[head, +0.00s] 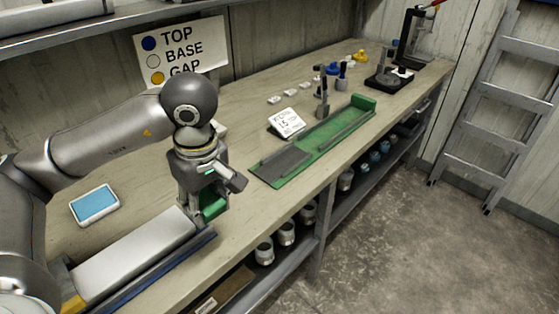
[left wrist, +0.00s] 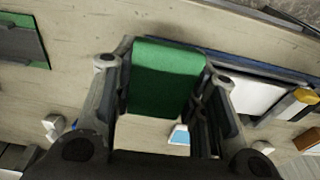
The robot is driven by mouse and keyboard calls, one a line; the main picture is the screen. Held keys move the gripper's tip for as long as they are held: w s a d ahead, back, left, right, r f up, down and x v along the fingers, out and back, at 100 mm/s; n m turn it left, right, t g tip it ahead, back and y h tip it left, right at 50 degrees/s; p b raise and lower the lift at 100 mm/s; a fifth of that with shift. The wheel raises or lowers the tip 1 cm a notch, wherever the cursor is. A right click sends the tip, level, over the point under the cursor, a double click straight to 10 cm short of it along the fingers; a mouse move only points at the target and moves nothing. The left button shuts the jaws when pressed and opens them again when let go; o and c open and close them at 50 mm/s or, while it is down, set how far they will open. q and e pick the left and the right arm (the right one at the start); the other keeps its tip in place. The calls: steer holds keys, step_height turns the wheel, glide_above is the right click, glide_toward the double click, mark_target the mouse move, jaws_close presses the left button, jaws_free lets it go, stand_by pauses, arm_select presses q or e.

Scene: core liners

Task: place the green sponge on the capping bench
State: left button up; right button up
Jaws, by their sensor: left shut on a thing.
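The green sponge (left wrist: 166,78) is between the fingers of my left gripper (left wrist: 163,100), which is shut on it, as the left wrist view shows. In the head view my left gripper (head: 208,205) points down over the near part of the wooden capping bench (head: 237,242). The sponge (head: 213,203) shows there at the fingertips, partly hidden by the gripper. It is close to the end of a long grey metal liner tray (head: 140,255). I cannot tell whether the sponge touches the bench. My right gripper is not in view.
A blue-topped pad (head: 95,204) lies left on the bench. A green board (head: 310,148) with grey bars and a white card (head: 286,122) lie further along. A TOP/BASE/GAP sign (head: 182,52) stands behind. Small caps and a black stand (head: 395,77) are at the far end.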

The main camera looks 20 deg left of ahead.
arm_select(q)
steer(key=shift+w+a+f, duration=0.15)
steer(key=shift+w+a, duration=0.05)
steer(key=shift+w, duration=0.05)
steer(key=w+a+f, duration=0.1)
steer(key=w+f, duration=0.2)
steer(key=w, duration=0.1)
steer(key=w+a+f, duration=0.1)
steer(key=w+f, duration=0.2)
steer(key=w, duration=0.1)
steer(key=w+a+f+p, duration=0.1)
steer(key=w+a+f, duration=0.1)
steer(key=w, duration=0.2)
steer(key=shift+a+f, duration=0.1)
steer(key=shift+f, duration=0.3)
steer(key=shift+w+a+f, duration=0.1)
steer(key=shift+w+f, duration=0.15)
steer(key=shift+f, duration=0.1)
steer(key=shift+w+f, duration=0.1)
steer(key=shift+f, duration=0.2)
step_height(320, 180, down, 2)
steer(key=shift+f+p, duration=0.1)
steer(key=shift+p, duration=0.55)
steer(key=shift+f, duration=0.25)
steer(key=shift+f, duration=0.1)
